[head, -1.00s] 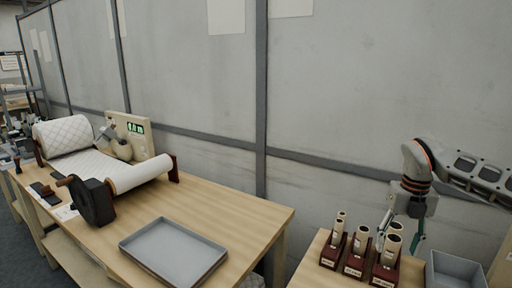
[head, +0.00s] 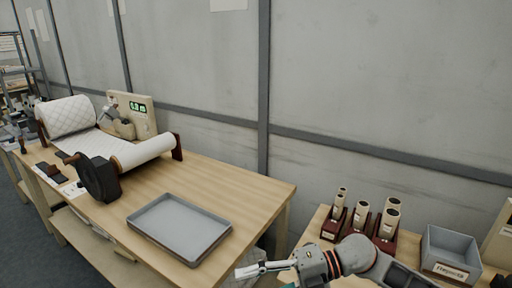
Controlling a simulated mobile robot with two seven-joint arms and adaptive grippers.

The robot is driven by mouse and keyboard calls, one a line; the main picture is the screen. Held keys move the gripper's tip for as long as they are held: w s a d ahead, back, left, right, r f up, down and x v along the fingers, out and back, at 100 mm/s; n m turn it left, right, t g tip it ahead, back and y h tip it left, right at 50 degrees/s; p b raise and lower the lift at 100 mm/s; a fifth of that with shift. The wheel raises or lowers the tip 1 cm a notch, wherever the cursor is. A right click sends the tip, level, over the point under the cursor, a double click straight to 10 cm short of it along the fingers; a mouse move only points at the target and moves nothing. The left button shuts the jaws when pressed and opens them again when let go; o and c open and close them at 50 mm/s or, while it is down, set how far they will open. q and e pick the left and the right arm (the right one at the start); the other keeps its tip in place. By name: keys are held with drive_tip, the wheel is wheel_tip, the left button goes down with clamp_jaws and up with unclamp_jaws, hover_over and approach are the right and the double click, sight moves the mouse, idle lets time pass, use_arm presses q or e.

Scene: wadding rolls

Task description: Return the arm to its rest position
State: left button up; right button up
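My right arm comes in from the lower right. Its gripper (head: 262,275) is low at the bottom edge, between the tray table and the stand table. Its fingers point left and look spread, with one pale finger in full view and a teal one partly cut off below the frame. Nothing shows between them.
A grey tray (head: 181,228) lies empty on the wooden table, near the quilted wadding roll (head: 67,116) and a black crank wheel (head: 98,179). Several pale tubes (head: 361,211) stand in dark red holders behind my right arm, beside a grey labelled bin (head: 449,250).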

drive_tip(key=d+f+m+t+h, duration=0.4)
drive_tip(key=d+f+m+t, duration=0.35)
drive_tip(key=m, duration=0.65)
drive_tip(key=d+f+m+t+h, duration=0.6)
drive_tip(key=m+t, duration=0.3)
drive_tip(key=m, duration=0.4)
drive_tip(key=s+d+f+m+g+h, duration=0.1)
drive_tip(key=s+d+f+m+g, duration=0.1)
drive_tip(key=s+f, duration=0.3)
drive_tip(key=s+d+f+m+g+h, duration=0.1)
drive_tip(key=s+d+f+m+g, duration=0.1)
drive_tip(key=s+d+f, duration=0.3)
wheel_tip(320, 180, down, 3)
drive_tip(key=shift+s+d+r+m, duration=0.1)
drive_tip(key=shift+s+d+m, duration=0.25)
drive_tip(key=shift+s, duration=0.3)
drive_tip(key=shift+a, duration=0.1)
